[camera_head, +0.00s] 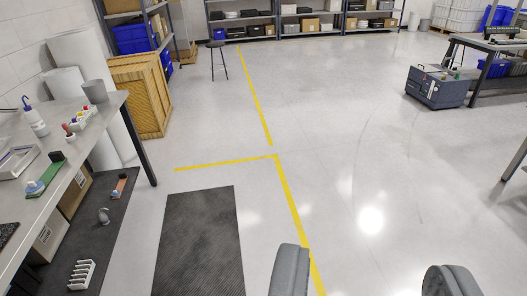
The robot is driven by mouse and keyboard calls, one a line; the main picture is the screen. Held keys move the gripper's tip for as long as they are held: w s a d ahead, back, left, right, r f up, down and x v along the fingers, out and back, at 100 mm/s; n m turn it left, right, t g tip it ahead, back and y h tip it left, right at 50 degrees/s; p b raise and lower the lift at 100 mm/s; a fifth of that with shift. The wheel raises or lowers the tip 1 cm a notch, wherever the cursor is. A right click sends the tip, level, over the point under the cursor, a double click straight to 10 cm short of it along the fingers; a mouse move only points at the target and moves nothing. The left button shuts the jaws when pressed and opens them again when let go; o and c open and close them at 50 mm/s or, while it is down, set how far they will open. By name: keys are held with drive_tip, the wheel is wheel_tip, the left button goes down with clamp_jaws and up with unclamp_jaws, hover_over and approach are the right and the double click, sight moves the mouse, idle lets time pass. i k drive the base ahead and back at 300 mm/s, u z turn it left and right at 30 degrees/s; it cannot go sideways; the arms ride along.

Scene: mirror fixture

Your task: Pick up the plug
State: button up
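I cannot tell for sure which thing is the plug. A small grey rounded object (103,215) lies on the dark strip (98,240) beside the bench at the left; it is too small to name. My gripper (370,272) is open and empty at the bottom edge, its two dark grey fingers wide apart over bare floor. It is far to the right of the small objects.
The bench (85,150) at left holds a wash bottle (36,122), a grey cup (95,92) and small items. A white rack (81,274) and a wooden crate (140,97) are near it. A stool (217,60), shelves and toolbox (437,88) stand farther back. The central floor is clear.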

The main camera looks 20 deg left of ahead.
sight(64, 126)
drive_tip(key=u, duration=0.5)
drive_tip(key=i, duration=1.15)
drive_tip(key=u, duration=1)
drive_tip(key=i, duration=0.4)
drive_tip(key=u, duration=0.15)
drive_tip(key=k, duration=0.9)
drive_tip(key=u, duration=0.2)
drive_tip(key=i, duration=0.9)
drive_tip(key=z, duration=0.1)
